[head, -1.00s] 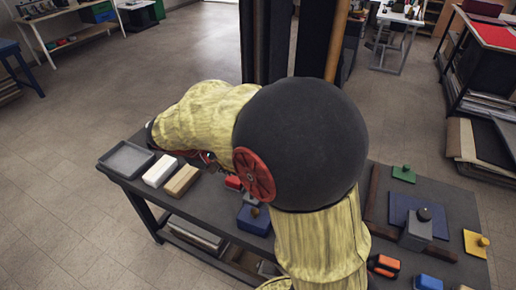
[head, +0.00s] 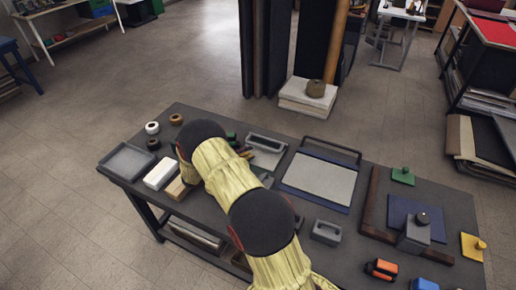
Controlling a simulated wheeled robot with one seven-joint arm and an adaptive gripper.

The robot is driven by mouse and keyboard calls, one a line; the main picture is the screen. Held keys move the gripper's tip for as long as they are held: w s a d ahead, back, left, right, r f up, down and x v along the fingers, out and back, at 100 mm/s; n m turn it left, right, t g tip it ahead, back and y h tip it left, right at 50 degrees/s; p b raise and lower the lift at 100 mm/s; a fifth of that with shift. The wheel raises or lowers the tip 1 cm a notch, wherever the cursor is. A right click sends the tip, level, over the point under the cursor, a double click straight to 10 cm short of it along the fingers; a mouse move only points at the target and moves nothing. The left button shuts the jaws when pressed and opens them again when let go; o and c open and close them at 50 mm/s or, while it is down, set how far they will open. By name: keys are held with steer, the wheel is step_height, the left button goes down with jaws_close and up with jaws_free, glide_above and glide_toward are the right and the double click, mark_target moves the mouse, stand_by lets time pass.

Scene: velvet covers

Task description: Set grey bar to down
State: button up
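A dark grey U-shaped bar (head: 332,145) stands along the far edge of a blue board (head: 317,199) with a light grey sheet on it (head: 320,176). This looks like the grey bar; its exact tilt is hard to tell. The bar is clear of my arm. My arm rises from the bottom of the head view and bends to the left, across the left-middle of the table. Its end is hidden behind a black joint, left of the bar and apart from it. I cannot make out my gripper's fingers.
On the dark table, a grey tray (head: 126,161) and white block (head: 160,172) lie left. A grey handled block (head: 326,232) sits nearer than the board. Right are a brown L-shaped rail (head: 371,200), a grey block with black knob (head: 414,236) and an orange-black block (head: 382,269).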

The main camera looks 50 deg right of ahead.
mark_target(259, 147)
steer(key=b+x, duration=0.1)
steer(key=x, duration=0.6)
steer(key=shift+c, duration=0.5)
steer(key=c, duration=0.4)
